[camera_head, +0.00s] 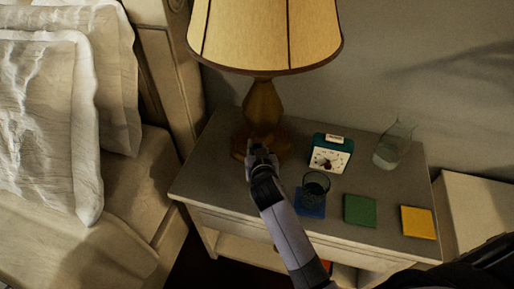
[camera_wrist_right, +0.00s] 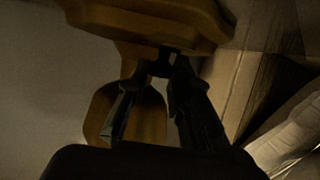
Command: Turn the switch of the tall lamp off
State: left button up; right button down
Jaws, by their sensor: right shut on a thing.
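The tall lamp (camera_head: 263,104) stands at the back left of the nightstand. It has a faceted amber-brown body, a flared base and a pale yellow shade (camera_head: 265,35) that looks bright. My right gripper (camera_head: 258,149) is at the front of the lamp's base and hides part of it. In the right wrist view, the fingers (camera_wrist_right: 166,70) close together on a small dark part, apparently the lamp switch (camera_wrist_right: 168,52), at the edge of the brown base (camera_wrist_right: 140,20). The switch is mostly hidden by the fingers. My left gripper is not in view.
On the nightstand (camera_head: 215,170) stand a teal clock (camera_head: 331,153), a clear carafe (camera_head: 393,145) and a dark glass (camera_head: 316,184) on a blue coaster (camera_head: 310,205). Green (camera_head: 360,210) and yellow (camera_head: 418,222) coasters lie to the right. A bed with pillows (camera_head: 45,120) is at left.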

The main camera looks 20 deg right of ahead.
jog(key=shift+d+r+n+y+p, duration=0.2)
jog(key=shift+n+y+p, duration=0.6)
jog(key=shift+p, duration=0.75)
jog(key=shift+d+r+n+y+p, duration=0.1)
jog(key=shift+r+n+y+p, duration=0.1)
jog(key=shift+n+y+p, duration=0.95)
jog(key=shift+f+n+y+p, duration=0.25)
jog(key=shift+y+p, duration=0.4)
jog(key=shift+p, duration=0.45)
jog(key=c, duration=1.5)
grip_release()
jog(key=shift+f, duration=0.1)
